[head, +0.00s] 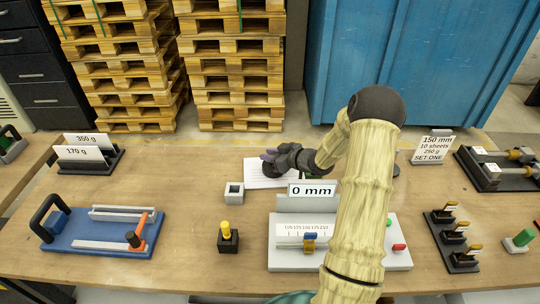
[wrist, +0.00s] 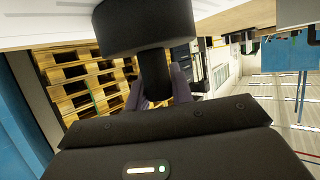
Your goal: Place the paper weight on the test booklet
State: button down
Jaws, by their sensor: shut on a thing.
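The test booklet (head: 264,180) is a white printed sheet lying towards the back middle of the table in the head view. My gripper (head: 268,158) is over it, its purple fingers pointing left. In the wrist view my gripper (wrist: 158,88) is shut on the neck of the black paper weight (wrist: 145,27), whose wide base faces the surface at the top of the picture. In the head view the dark weight (head: 269,169) overlaps the booklet. I cannot tell whether its base touches the paper. My arm and the "0 mm" sign hide part of the booklet's surroundings.
A small grey square holder (head: 234,193) stands left of the booklet. The "0 mm" sign (head: 311,191) and white measuring fixture (head: 290,257) stand in front. A yellow-knobbed black block (head: 228,238) and a blue stapling jig (head: 105,232) are nearer left. Card stands (head: 88,158) are back left.

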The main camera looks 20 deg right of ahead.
jog(key=shift+r, duration=0.1)
jog(key=c, duration=1.6)
grip_release()
jog(key=shift+c, duration=0.2)
jog(key=o, duration=0.4)
jog(key=shift+s+d+r+p, duration=0.25)
jog(key=shift+s+r+p, duration=0.05)
jog(key=shift+s+p, duration=0.1)
jog(key=p+v, duration=0.5)
jog(key=v, duration=0.5)
jog(key=shift+s, duration=0.35)
jog(key=shift+d, duration=0.15)
